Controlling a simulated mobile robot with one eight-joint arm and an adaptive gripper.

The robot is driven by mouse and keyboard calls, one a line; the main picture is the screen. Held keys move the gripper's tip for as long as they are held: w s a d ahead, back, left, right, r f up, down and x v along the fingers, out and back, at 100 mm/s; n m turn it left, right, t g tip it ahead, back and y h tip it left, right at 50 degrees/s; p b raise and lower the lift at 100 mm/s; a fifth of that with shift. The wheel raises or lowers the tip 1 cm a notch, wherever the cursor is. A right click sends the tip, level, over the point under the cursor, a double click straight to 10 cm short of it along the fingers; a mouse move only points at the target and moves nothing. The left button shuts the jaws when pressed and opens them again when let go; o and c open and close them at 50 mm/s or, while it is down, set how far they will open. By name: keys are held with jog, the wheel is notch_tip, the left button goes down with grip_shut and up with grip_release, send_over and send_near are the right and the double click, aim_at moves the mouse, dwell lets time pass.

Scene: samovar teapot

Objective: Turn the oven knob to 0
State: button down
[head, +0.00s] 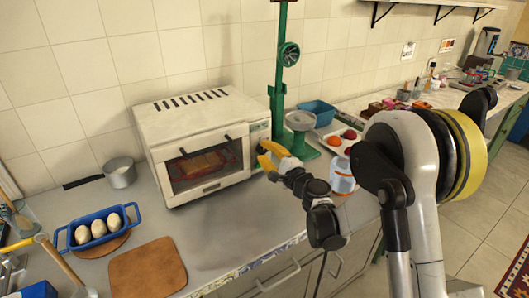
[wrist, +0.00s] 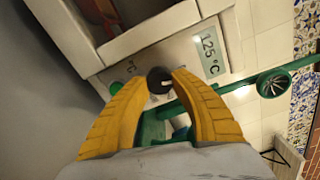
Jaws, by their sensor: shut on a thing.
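The white toaster oven (head: 197,143) stands on the counter against the tiled wall, its glass door closed with food visible inside. A dark round oven knob (wrist: 159,80) with a light mark sits below the display. My gripper (head: 266,155) is at the panel. In the wrist view its yellow fingers (wrist: 162,84) are closed around the knob, one on each side. The knob is hidden behind the fingers in the head view.
A green stand with a scale pan (head: 300,120) is just right of the oven, close to my gripper. A white and blue jar (head: 343,177) stands near my arm. Left are a saucepan (head: 121,173), a blue egg dish (head: 130,211) and a brown board (head: 147,269). The counter before the oven is clear.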

jog(key=shift+n, duration=1.5)
jog(key=c, duration=1.3)
grip_release()
jog(key=v, duration=1.2)
